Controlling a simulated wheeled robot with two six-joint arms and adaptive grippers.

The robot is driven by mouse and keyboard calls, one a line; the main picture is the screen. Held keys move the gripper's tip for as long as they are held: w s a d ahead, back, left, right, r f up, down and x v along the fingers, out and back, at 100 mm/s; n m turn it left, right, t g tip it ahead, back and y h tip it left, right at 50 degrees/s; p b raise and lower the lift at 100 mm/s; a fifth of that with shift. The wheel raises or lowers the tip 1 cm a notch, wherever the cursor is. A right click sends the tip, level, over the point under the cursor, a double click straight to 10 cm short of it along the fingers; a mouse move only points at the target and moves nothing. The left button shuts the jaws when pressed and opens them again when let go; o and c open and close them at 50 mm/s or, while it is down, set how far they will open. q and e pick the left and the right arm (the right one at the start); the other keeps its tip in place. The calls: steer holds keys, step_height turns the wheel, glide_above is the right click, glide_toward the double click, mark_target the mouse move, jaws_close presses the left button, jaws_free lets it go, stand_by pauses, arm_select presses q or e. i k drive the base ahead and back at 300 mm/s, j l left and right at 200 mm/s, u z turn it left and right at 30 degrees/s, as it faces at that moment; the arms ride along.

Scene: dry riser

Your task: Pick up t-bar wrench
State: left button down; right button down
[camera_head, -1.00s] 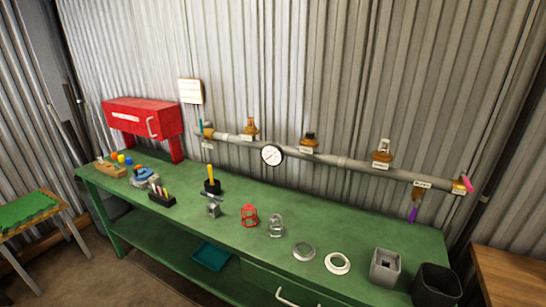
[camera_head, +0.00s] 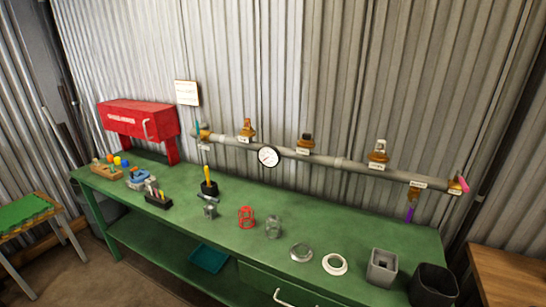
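A small grey metal piece with a short crossbar on top (camera_head: 210,207) stands on the green workbench (camera_head: 330,227), left of its middle. It looks like the t-bar wrench, perhaps in a stand, but it is too small to be certain. Just behind it, a yellow-handled tool (camera_head: 207,175) stands upright in a black holder (camera_head: 209,189). Neither of my grippers shows in the head view, and nothing of mine touches the things on the bench.
A red cage (camera_head: 246,218), a clear cage (camera_head: 273,227), rings (camera_head: 335,264), a grey square box (camera_head: 382,267) and a black bin (camera_head: 434,285) line the bench's front to the right. A pipe with a gauge (camera_head: 268,156) and valves runs behind. A red cabinet (camera_head: 140,119) stands at left.

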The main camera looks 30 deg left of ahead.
mark_target(210, 208)
steer(key=u, duration=1.45)
